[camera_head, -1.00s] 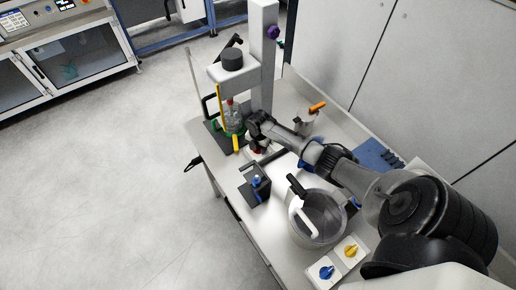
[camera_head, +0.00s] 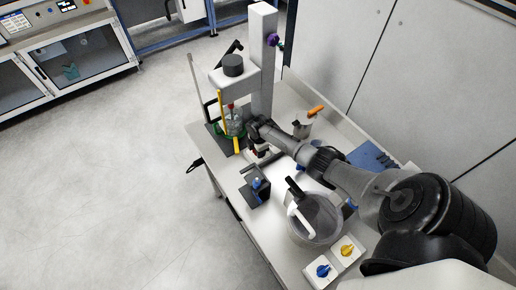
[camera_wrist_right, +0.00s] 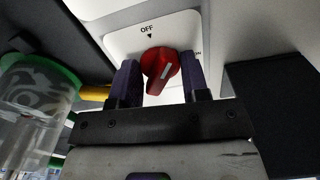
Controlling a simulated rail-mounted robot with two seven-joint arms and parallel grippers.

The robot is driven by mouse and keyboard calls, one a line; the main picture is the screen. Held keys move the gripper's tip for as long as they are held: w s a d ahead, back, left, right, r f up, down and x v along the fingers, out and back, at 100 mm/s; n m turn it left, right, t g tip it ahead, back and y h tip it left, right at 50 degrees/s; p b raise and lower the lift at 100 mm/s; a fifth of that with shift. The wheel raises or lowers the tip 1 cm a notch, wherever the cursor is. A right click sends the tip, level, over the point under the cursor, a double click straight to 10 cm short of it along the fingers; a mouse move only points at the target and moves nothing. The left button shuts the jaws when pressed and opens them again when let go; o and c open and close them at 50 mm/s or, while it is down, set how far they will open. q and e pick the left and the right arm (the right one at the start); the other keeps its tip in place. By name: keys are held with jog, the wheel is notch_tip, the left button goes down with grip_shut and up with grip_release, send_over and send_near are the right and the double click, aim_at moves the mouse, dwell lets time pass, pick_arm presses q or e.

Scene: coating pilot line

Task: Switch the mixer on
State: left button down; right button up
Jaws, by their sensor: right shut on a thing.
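The mixer (camera_head: 263,65) is a tall pale column with a grey head and a black cap, standing at the back of the bench. In the right wrist view its red knob (camera_wrist_right: 157,78) sits on a white plate (camera_wrist_right: 182,32) marked OFF at the top and ON at the right. The knob's white line tilts up to the right, between the two marks. My left gripper is out of view.
A glass vessel (camera_wrist_right: 32,110) with a green rim stands close left of the gripper. On the bench are a clear pot (camera_head: 316,222), a black stand with a blue part (camera_head: 257,186), an orange-handled container (camera_head: 302,124) and blue and yellow knobs (camera_head: 346,250) at the front.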

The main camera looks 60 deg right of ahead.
jog(key=shift+m, duration=0.8)
jog(key=shift+m+p, duration=0.3)
